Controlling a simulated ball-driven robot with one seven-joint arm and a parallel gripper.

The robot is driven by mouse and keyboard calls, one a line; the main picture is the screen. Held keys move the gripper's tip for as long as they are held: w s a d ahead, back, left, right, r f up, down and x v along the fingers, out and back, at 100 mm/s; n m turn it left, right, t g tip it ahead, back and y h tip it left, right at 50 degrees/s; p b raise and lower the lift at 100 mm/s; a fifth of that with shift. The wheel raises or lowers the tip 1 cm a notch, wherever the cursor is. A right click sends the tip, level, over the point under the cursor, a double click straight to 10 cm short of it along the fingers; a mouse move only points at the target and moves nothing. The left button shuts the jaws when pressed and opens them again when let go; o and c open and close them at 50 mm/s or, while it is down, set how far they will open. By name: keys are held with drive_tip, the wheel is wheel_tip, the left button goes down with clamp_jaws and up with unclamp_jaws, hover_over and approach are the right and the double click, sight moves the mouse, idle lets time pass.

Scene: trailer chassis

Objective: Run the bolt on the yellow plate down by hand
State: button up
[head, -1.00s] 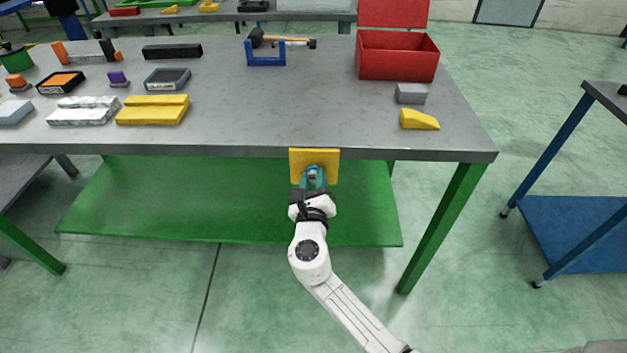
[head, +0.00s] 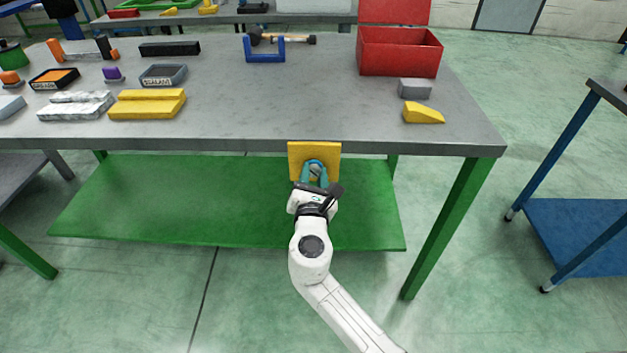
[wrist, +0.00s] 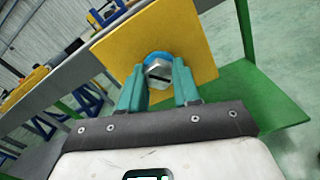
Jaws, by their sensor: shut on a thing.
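The yellow plate (head: 298,154) is fixed upright at the front edge of the grey workbench, and it fills the top of the wrist view (wrist: 196,38). The bolt (wrist: 158,70) has a silver head with a blue ring behind it, at the plate's middle. My gripper (head: 314,172) is in front of the plate with its teal fingers around the bolt head. In the wrist view my gripper (wrist: 160,84) has one finger on each side of the head, shut on it. The bolt's shank is hidden, so the gap to the plate cannot be told.
The grey workbench (head: 250,110) holds yellow blocks (head: 148,104), a blue bracket (head: 265,55), a red open box (head: 398,58) and a yellow wedge (head: 423,113). A green lower shelf (head: 180,205) lies below. A green leg (head: 445,230) stands to the right. The floor in front is clear.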

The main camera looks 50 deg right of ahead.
drive_tip(key=m+b, duration=0.1)
drive_tip(key=m, duration=0.1)
drive_tip(key=m+b, duration=0.2)
drive_tip(key=m, duration=0.1)
drive_tip(key=shift+a+f+m+b, duration=0.1)
drive_tip(key=shift+f+m+b, duration=0.2)
drive_tip(key=m+b, duration=0.3)
drive_tip(key=m, duration=0.1)
drive_tip(key=m+b, duration=0.4)
drive_tip(key=m, duration=0.1)
drive_tip(key=shift+m, duration=0.4)
drive_tip(key=m+b, duration=0.4)
drive_tip(key=shift+f+m, duration=0.1)
drive_tip(key=shift+m, duration=0.2)
drive_tip(key=m+b, duration=0.3)
drive_tip(key=m, duration=0.1)
drive_tip(key=shift+m+b, duration=0.3)
drive_tip(key=shift+b, duration=0.1)
drive_tip(key=m+b, duration=0.3)
drive_tip(key=m, duration=0.1)
drive_tip(key=shift+b, duration=0.35)
drive_tip(key=m+b, duration=0.5)
drive_tip(key=m, duration=0.1)
drive_tip(key=shift+m, duration=0.3)
drive_tip(key=shift+r+m+b, duration=0.3)
drive_tip(key=shift+m+b, duration=0.5)
drive_tip(key=shift+m, duration=0.4)
drive_tip(key=shift+r, duration=0.1)
